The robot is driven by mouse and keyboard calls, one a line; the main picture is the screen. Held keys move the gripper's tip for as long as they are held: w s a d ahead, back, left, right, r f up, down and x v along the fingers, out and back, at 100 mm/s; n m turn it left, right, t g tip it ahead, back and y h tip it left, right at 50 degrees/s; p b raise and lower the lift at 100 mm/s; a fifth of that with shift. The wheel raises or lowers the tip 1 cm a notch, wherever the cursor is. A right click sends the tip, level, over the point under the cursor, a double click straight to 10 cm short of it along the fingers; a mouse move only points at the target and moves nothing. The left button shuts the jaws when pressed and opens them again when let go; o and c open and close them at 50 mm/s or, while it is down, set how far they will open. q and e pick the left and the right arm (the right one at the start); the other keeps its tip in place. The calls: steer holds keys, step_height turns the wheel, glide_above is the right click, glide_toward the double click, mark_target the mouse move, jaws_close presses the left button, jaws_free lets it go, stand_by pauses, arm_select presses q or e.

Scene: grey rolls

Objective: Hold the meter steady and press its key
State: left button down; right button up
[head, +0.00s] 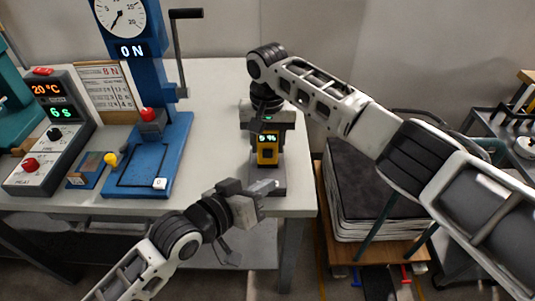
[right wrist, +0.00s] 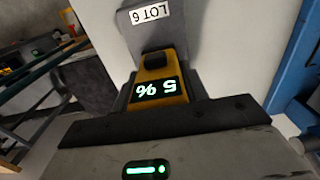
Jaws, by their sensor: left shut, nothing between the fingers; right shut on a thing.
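The yellow meter (head: 268,156) stands upright at the front right of the table, with a lit display; in the right wrist view the meter (right wrist: 168,90) shows 5 % upside down. A black block, likely its key (right wrist: 154,62), sits on its yellow face beyond the display. My right gripper (head: 267,130) comes down from above and is shut on the meter's upper part; its fingertips are hard to make out. My left gripper (head: 268,187) is shut and empty, just below and in front of the meter, apart from the key.
A grey block labelled LOT 6 (right wrist: 150,14) is by the meter. A blue press (head: 150,165) with a dial and a grey heater box (head: 50,135) stand left on the table (head: 215,110). A stack of dark sheets (head: 370,185) is on the right. The table between press and meter is clear.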

stand_by(0.3)
steer(key=o, duration=1.2)
steer(key=shift+r, duration=0.1)
step_height(320, 180, up, 12)
steer(key=shift+f, duration=0.1)
